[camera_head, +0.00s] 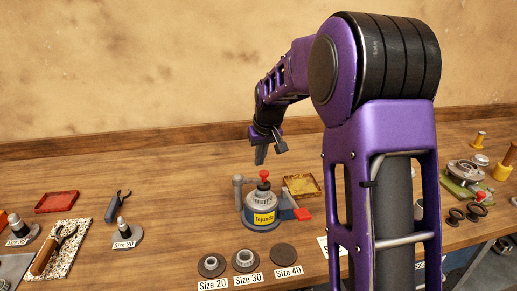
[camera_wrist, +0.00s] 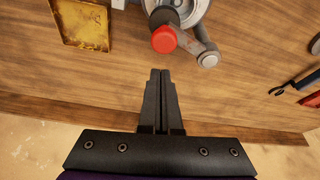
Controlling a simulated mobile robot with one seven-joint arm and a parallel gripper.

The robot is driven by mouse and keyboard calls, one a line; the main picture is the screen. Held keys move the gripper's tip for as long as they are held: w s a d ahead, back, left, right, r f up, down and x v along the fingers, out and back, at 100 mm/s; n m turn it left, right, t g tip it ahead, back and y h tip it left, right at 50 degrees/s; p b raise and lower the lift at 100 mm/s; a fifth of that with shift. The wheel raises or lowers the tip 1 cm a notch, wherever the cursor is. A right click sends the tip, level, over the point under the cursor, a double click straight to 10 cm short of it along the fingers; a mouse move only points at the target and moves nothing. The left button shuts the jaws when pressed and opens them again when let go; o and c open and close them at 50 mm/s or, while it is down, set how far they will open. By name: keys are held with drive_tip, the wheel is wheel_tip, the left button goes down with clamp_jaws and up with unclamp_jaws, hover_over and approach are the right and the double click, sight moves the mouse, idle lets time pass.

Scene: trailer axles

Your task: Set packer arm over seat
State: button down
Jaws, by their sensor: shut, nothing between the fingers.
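The packer (camera_head: 262,214) is a round grey pot with a yellow label, standing on the bench. A red knob (camera_head: 264,174) tops it, above a dark cap. A grey post (camera_head: 238,192) with a rounded top stands at its left side. In the wrist view the red knob (camera_wrist: 164,39) is near the top, and a grey arm (camera_wrist: 196,42) runs beside it to a round end (camera_wrist: 208,58). The seat is hidden from both views. My gripper (camera_head: 268,154) is shut and empty, above and behind the packer, apart from it. Its fingers (camera_wrist: 160,75) point toward the knob.
A yellow tray (camera_head: 302,186) and a red lever end (camera_head: 303,214) are right of the packer. Rings marked Size 20, 30 and 40 (camera_head: 246,261) lie in front. A red tray (camera_head: 57,201) and pliers (camera_head: 115,206) lie left. My arm hides part of the right bench.

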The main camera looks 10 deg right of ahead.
sight(262, 173)
drive_tip(key=shift+s+d+f, duration=0.15)
drive_tip(key=shift+s+f, duration=0.05)
drive_tip(key=shift+s, duration=0.55)
drive_tip(key=shift+s+a+m+h+b, duration=0.25)
drive_tip(key=shift+s+m+h+b, duration=0.15)
drive_tip(key=shift+s+m, duration=0.7)
drive_tip(key=shift+s+a, duration=0.1)
drive_tip(key=shift+s, duration=0.05)
drive_tip(key=shift+r, duration=0.1)
